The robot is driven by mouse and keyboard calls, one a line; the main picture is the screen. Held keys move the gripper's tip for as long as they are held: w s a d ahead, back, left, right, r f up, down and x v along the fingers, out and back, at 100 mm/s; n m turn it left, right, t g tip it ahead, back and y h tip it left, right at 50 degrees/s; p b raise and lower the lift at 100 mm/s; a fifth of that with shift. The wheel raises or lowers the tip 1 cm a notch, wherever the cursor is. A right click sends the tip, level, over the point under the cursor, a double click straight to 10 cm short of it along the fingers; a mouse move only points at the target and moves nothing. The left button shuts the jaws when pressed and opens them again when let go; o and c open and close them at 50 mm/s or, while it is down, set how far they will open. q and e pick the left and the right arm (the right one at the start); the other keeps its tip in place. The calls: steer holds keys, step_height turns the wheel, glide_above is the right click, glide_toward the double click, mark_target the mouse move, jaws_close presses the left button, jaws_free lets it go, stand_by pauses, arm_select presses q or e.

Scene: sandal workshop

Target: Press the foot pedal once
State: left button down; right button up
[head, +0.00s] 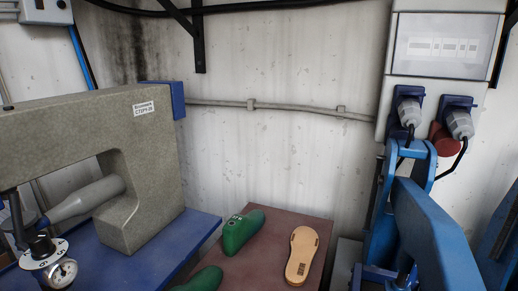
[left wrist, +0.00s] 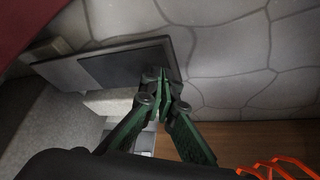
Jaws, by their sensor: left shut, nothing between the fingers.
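In the left wrist view, a flat grey plate with a darker pad, which looks like the foot pedal (left wrist: 115,65), lies low over a stone-patterned floor. My left gripper (left wrist: 164,76) has green fingers closed together with nothing between them. Its fingertips are at the right end of the pad in the picture. I cannot tell whether they touch it or are above it. The head view shows neither the pedal nor my grippers. My right gripper is in no view.
In the left wrist view, a pale block (left wrist: 110,102) lies beside the plate, and orange cables (left wrist: 280,170) are at lower right. The head view shows a grey sewing-type machine (head: 70,130), a brown table (head: 262,262) with a sandal sole (head: 302,254) and green lasts (head: 242,231), and a blue machine (head: 430,235).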

arm_select(q)
steer(key=shift+f+b, duration=0.85)
steer(key=shift+f, duration=1.55)
steer(key=shift+s, duration=0.1)
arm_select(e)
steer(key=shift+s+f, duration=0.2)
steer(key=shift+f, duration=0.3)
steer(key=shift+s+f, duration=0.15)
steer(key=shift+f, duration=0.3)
arm_select(q)
steer(key=shift+r, duration=0.15)
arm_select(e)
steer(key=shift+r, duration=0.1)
arm_select(q)
steer(key=shift+r+p, duration=3)
steer(key=shift+r, duration=1.05)
steer(key=shift+f, duration=0.1)
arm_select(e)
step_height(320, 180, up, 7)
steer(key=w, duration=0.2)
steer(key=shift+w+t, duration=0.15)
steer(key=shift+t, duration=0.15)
